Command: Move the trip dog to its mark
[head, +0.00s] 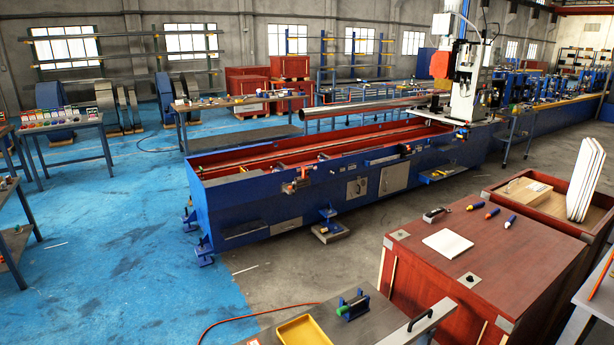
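A long blue runout bed (245,208) with a red inner trough runs from the centre left toward the back right. Small fittings sit along its near top edge, including one with an orange-red part (289,187) and a grey-and-red one (304,173). I cannot tell which of them is the trip dog, and no mark can be made out at this size. A shiny tube (360,107) extends left from the white upright machine (464,85), above the bed's far side. Neither of my grippers shows in the head view.
A dark red crate (470,275) stands at the front right, with a white pad (447,243) and several small tools on top. A grey bench (330,325) with a yellow tray (304,331) is at the bottom. An orange hose (240,318) lies on the floor. Blue floor (115,250) at left is mostly clear.

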